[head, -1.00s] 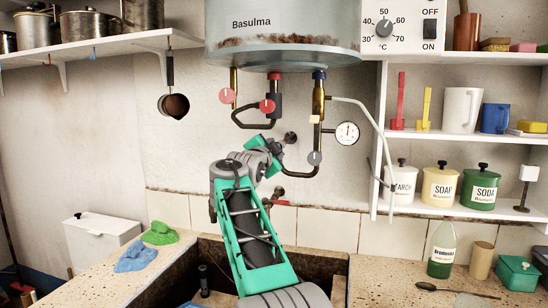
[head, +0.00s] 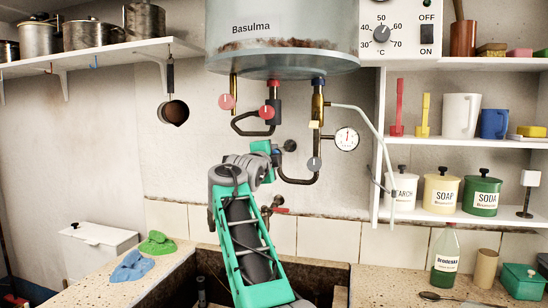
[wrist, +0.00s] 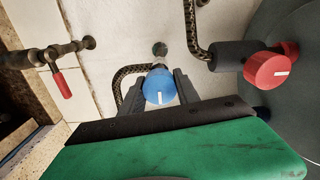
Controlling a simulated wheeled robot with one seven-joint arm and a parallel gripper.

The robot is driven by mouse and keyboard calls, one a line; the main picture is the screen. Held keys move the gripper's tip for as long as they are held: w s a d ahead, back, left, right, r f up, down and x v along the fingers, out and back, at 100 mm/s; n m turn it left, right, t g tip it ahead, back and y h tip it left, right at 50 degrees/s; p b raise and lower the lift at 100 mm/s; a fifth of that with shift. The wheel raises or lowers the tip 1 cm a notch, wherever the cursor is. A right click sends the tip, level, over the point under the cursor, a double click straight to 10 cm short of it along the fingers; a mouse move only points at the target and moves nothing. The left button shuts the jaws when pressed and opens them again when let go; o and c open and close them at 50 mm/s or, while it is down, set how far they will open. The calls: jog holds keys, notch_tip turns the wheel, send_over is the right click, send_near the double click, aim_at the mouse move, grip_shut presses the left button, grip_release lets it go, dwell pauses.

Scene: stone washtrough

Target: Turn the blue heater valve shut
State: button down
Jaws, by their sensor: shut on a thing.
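The blue heater valve (wrist: 158,85) is a round knob with a white mark, seen in the wrist view. The mark stands upright in that picture. My gripper (wrist: 160,92) is shut on the blue valve, with one dark finger on each side of the knob. In the head view my gripper (head: 268,148) reaches up to the wall below the heater (head: 282,35), and the blue valve is hidden there behind it.
Red knobs (head: 227,102) (head: 266,112) and a grey knob (head: 314,163) sit on pipes close by. A dial gauge (head: 346,139) is to the right. A red-handled tap (wrist: 62,82) is at the wrist view's left. The stone trough (head: 205,262) lies below.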

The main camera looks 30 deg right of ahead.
jog(key=shift+a+r, duration=0.1)
jog(key=shift+r, duration=0.3)
